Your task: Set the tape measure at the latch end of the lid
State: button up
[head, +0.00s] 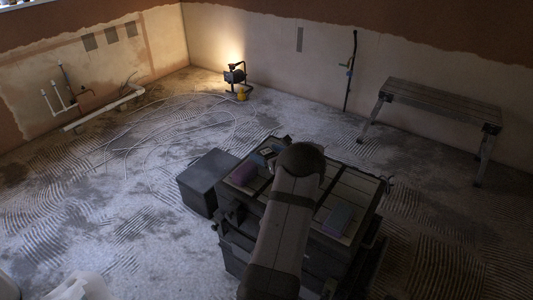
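The lid (312,222) is the pale, ribbed top of a dark tool chest in the lower middle of the head view. A purple block-like thing (243,173) lies near its left end. A small dark thing with a pale yellowish patch (267,151) lies at the far left edge; it may be the tape measure, but it is too small to tell. A flat blue-grey thing (338,218) lies on the right part. Dark hardware (388,184) shows at the right end; I cannot tell whether it is the latch. My arm crosses the lid and hides its middle. My gripper is not visible.
A dark grey box (209,176) stands left of the chest. A lit work lamp (236,75) stands by the far corner with hose or cable loops on the floor. A wooden bench (440,102) is at the right wall. White pipes (105,108) lie at left.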

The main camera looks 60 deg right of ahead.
jog(key=shift+r, duration=0.2)
jog(key=v, duration=1.2)
jog(key=shift+a+f, duration=0.1)
